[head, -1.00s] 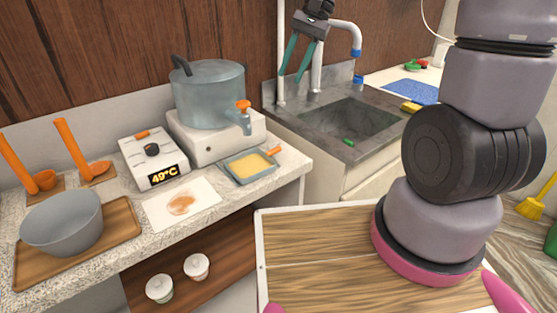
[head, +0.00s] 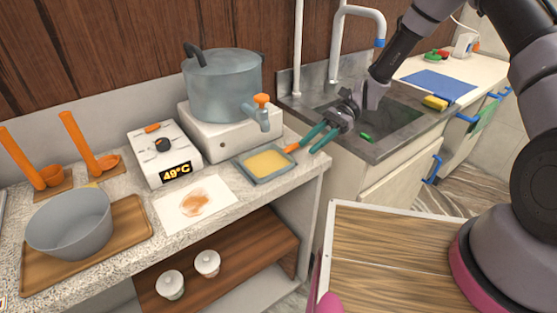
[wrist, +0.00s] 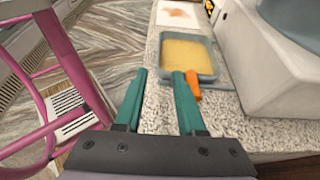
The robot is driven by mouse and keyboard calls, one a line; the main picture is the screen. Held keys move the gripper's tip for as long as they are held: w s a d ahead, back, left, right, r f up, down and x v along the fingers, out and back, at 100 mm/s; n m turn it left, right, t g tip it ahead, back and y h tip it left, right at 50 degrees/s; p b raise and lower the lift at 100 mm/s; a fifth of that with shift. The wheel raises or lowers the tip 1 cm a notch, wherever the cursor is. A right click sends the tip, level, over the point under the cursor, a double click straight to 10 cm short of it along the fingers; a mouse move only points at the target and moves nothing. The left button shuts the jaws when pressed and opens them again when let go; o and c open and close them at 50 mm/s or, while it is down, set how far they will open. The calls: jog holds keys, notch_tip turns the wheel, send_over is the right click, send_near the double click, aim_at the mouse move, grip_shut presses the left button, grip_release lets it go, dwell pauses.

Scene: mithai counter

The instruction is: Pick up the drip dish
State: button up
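The drip dish (head: 267,163) is a shallow blue-grey tray holding yellow liquid, with an orange handle (head: 291,148) at its right corner. It rests on the speckled counter below the pot's tap. In the wrist view the dish (wrist: 188,56) lies ahead, and its orange handle (wrist: 193,88) shows beside my right finger, partly hidden by it. My gripper (head: 307,149) has teal fingers and is close to the handle's end, over the counter's right edge. In the wrist view my gripper (wrist: 158,73) is open, with nothing seen held between the fingers.
A lidded pot (head: 223,88) on a white stand with an orange-handled tap is close behind the dish. A thermometer box (head: 164,152), a stained paper (head: 193,203) and a grey bowl (head: 71,224) lie to the left. The sink (head: 385,125) is to the right.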

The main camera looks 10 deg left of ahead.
aim_at(288, 166)
jog(key=x, duration=0.9)
jog(key=shift+s, duration=0.25)
jog(key=shift+c, duration=0.3)
grip_shut()
dwell(0.8)
